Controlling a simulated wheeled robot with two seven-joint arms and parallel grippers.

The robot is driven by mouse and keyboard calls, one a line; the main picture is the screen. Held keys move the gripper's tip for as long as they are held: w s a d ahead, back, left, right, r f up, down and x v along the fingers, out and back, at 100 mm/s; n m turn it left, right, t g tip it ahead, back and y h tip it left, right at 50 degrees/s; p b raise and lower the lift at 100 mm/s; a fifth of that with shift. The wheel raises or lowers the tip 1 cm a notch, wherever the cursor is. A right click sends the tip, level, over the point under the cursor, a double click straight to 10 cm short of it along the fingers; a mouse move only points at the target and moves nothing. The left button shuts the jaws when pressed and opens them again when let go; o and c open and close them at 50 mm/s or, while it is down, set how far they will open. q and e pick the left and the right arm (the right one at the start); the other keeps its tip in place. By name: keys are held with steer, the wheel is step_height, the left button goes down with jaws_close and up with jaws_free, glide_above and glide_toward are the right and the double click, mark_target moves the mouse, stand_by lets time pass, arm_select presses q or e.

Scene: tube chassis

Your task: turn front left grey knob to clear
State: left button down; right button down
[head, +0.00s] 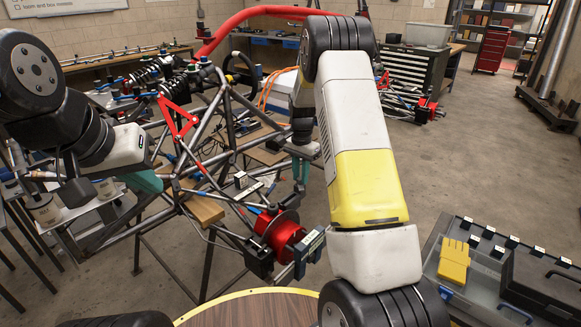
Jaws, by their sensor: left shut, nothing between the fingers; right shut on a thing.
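The tube chassis (228,130) stands in the middle, with a red hub (279,232) at its near right corner. My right gripper (301,178) points down above that corner, behind my white and yellow forearm. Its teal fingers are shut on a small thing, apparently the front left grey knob. The fingers cover it, so its shape and pointer setting cannot be read. My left gripper (148,181) is at the left of the chassis, near its dark tubes. Its teal fingers are shut and empty, apart from the knob.
A round wooden top (250,308) with a yellow rim is at the bottom. A side table (80,210) stands left.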

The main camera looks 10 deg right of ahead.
mark_target(300, 177)
steer(key=n, duration=0.4)
steer(key=shift+w+n, duration=0.1)
steer(key=shift+n, duration=2)
steer(key=c, duration=1.3)
jaws_free()
steer(key=shift+a, duration=0.1)
steer(key=shift+o, duration=0.2)
step_height(300, 177, up, 8)
steer(key=shift+f, duration=0.2)
steer(key=shift+r, duration=0.15)
